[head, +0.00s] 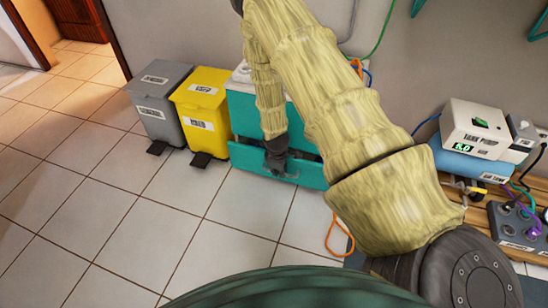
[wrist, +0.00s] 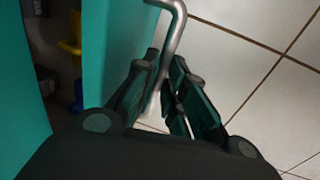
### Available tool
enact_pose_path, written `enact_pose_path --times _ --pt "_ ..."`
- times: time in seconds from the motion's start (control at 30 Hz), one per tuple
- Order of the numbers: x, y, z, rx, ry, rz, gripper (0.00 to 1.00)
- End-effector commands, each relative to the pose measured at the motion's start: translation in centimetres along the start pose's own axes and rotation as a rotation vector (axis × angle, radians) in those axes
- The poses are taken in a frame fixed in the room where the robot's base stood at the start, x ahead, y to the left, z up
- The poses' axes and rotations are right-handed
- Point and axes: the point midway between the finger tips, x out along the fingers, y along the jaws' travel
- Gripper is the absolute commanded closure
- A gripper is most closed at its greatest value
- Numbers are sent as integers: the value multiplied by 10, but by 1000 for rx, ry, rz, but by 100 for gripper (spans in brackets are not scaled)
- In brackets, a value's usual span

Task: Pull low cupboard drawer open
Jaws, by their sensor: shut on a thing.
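The low teal cupboard (head: 245,112) stands against the wall, partly hidden behind my arm. Its lower drawer front (head: 308,174) stands out from the body, with a dark gap above it. In the wrist view the teal drawer front (wrist: 112,45) has a bent metal handle (wrist: 174,22). My gripper (head: 276,160) is at the drawer front. In the wrist view my gripper (wrist: 163,85) is shut on the handle, with a finger on each side. Left of the front, the drawer's inside shows, with a yellow item (wrist: 70,47) and dark shapes in it.
A yellow pedal bin (head: 203,105) and a grey pedal bin (head: 160,100) stand left of the cupboard. A wooden table (head: 485,215) with devices and cables is at the right. An orange cable (head: 338,235) hangs to the floor. The tiled floor (head: 180,225) in front is clear.

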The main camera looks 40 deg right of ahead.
Motion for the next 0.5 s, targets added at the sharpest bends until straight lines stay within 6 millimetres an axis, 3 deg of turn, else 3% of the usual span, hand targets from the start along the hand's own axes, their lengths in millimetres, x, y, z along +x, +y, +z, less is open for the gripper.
enact_pose_path --times 0.03,0.17,0.5 --pt "-9 -10 6 3 -4 -3 100" --pt "-14 -38 12 11 -5 -3 100" --pt "-27 -117 10 13 -4 -1 100"
